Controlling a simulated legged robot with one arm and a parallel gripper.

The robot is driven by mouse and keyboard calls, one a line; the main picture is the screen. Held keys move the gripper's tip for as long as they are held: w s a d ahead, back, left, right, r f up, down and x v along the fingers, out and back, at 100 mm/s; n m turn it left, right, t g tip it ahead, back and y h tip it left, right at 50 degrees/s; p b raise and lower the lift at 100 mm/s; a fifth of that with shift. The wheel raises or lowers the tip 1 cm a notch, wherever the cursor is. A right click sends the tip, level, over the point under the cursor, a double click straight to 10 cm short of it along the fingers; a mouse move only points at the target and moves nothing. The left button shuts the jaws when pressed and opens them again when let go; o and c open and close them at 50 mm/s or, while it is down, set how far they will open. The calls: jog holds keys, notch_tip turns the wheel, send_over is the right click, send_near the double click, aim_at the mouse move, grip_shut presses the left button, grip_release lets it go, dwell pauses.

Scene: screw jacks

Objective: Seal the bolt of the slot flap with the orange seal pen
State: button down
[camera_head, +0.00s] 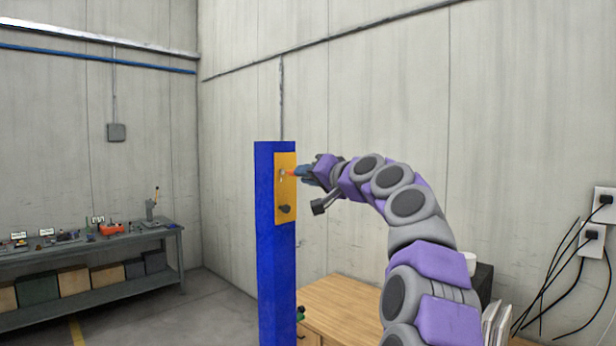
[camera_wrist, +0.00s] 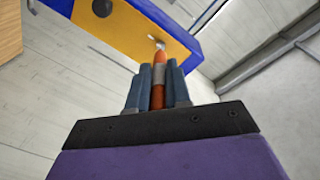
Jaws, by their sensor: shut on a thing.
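The yellow-orange slot flap (camera_head: 285,205) is on the side of a blue post (camera_head: 272,270). A small pale bolt (camera_head: 282,174) shows on its upper part; it also shows in the wrist view (camera_wrist: 157,44). A dark round knob (camera_head: 285,209) sits lower on the flap. My gripper (camera_head: 303,173) is shut on the orange seal pen (camera_wrist: 158,74), which has a light grey band. The pen's tip points at the bolt and is very close to it. I cannot tell whether they touch.
A wooden-topped cabinet (camera_head: 340,305) stands right of the post, behind my arm. A workbench (camera_head: 90,250) with tools and boxes is at the left. Cables hang from wall sockets (camera_head: 592,240) at the right. Grey floor is open between bench and post.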

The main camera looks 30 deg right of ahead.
jog(key=shift+w+a+p, duration=0.2)
jog(key=shift+w+p, duration=0.1)
jog(key=shift+w, duration=0.25)
dwell(0.7)
jog(key=shift+s, duration=0.15)
jog(key=shift+s+d+f+b, duration=0.1)
jog(key=shift+s+d+b, duration=0.05)
jog(key=shift+s+b, duration=0.2)
jog(key=shift+b+v, duration=0.8)
jog(key=shift+v, duration=1.05)
jog(key=shift+b+v, duration=0.35)
jog(key=shift+v, duration=0.8)
